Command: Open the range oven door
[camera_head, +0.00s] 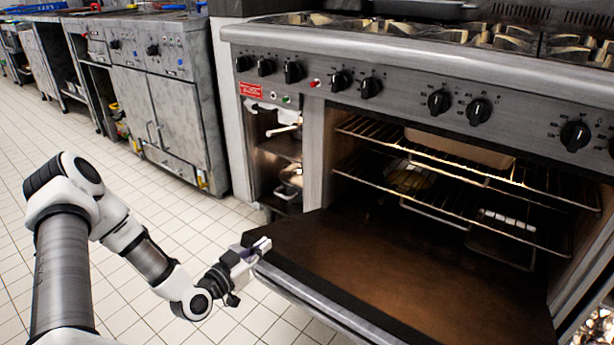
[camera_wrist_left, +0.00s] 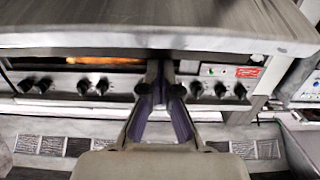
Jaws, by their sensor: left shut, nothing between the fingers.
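The range oven door (camera_head: 400,275) is folded down at the front of the range, its brown inner face up and the oven cavity exposed. My left gripper (camera_head: 262,246) is at the door's left front corner in the head view, its fingers close to the edge. Whether they touch it I cannot tell. In the left wrist view my left gripper (camera_wrist_left: 160,80) has its fingers together with nothing between them. A broad grey surface (camera_wrist_left: 150,25), likely the door, fills the top of that view. My right gripper is not in view.
Wire racks (camera_head: 455,195) with pans are inside the oven. The range's control panel (camera_head: 405,95) with black knobs is above the opening; the wrist view shows it upside down (camera_wrist_left: 120,85). Steel cabinets (camera_head: 160,110) stand at the left. The tiled floor (camera_head: 130,305) is clear.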

